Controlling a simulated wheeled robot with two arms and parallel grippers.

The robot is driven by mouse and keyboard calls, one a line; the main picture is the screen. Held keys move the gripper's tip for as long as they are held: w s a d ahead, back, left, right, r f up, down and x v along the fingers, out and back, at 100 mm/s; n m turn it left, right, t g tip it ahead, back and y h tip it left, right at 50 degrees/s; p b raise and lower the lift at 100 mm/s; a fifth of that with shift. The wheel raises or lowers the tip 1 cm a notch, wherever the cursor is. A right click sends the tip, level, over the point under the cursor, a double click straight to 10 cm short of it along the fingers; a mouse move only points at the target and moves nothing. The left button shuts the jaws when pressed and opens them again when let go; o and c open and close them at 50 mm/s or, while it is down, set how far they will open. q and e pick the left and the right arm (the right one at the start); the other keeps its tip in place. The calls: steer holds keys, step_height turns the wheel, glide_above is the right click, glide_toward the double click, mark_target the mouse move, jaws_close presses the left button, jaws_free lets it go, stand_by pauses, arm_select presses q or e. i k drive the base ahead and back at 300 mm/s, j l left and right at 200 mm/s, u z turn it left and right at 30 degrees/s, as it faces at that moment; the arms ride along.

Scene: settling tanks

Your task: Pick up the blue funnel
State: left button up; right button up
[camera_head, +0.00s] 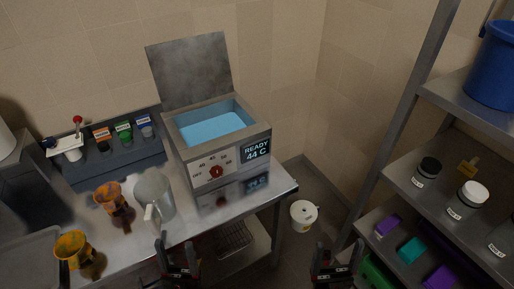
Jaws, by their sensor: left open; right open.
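I cannot make out a blue funnel in the head view. Two orange, funnel- or cup-like vessels stand on the metal bench at the left, one (107,196) further back and one (72,247) nearer the front. My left gripper (176,246) is open and empty at the bench's front edge, below a clear jug (154,196). My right gripper (338,252) is open and empty over the floor gap between bench and shelves, apart from any object.
A water bath (215,172) with its lid up stands on the bench (235,212). A dark rack (130,165) holds small labelled jars. Metal shelves (460,205) at the right hold jars, coloured blocks and a blue bucket (492,65). A white tub (303,214) sits on the floor.

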mark_target(108, 195)
steer(key=u, duration=1.25)
